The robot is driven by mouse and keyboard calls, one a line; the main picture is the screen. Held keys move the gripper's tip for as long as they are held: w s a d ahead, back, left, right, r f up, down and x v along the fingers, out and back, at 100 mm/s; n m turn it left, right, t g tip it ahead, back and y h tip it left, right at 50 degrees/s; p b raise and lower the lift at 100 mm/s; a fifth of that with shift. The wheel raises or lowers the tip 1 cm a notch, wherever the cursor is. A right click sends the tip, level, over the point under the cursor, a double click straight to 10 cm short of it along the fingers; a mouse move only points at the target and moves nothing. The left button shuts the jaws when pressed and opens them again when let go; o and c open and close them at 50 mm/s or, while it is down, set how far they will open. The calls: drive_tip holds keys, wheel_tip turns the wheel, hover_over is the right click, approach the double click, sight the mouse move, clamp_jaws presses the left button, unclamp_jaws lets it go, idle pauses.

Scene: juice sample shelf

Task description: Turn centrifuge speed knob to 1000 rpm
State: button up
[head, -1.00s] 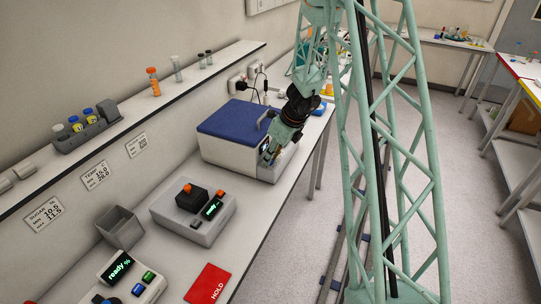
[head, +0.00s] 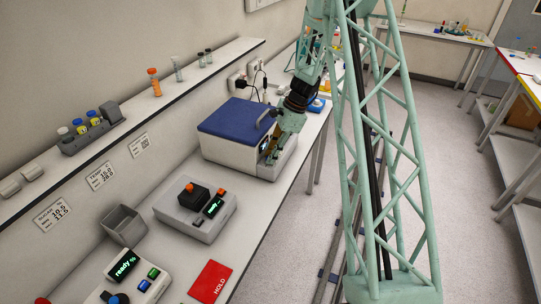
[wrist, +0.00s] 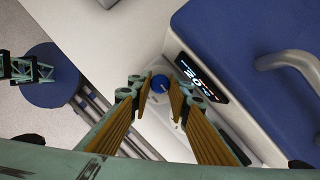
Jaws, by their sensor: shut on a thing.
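The centrifuge (head: 225,152) is a white box with a blue lid (head: 235,119) on the bench by the wall; its lid and handle also show in the wrist view (wrist: 250,35). Its speed knob (wrist: 160,83) is small and blue with a pale mark, and sits on the front beside a lit display (wrist: 200,75) whose digits look like "20", partly covered by a finger. My gripper (wrist: 160,88) is shut on the knob, one finger on each side. In the head view my gripper (head: 271,152) is at the centrifuge's front face, and the knob is hidden.
A grey device with an orange-topped black block (head: 193,211) and a "ready" meter (head: 124,265) stand nearer on the bench. A red HOLD card (head: 211,282) lies at the bench edge. A wall shelf (head: 200,85) above holds vials. The floor aisle is clear.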

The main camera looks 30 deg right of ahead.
drive_tip(key=shift+n, duration=0.6)
drive_tip(key=shift+g, duration=0.3)
drive_tip(key=o, duration=0.8)
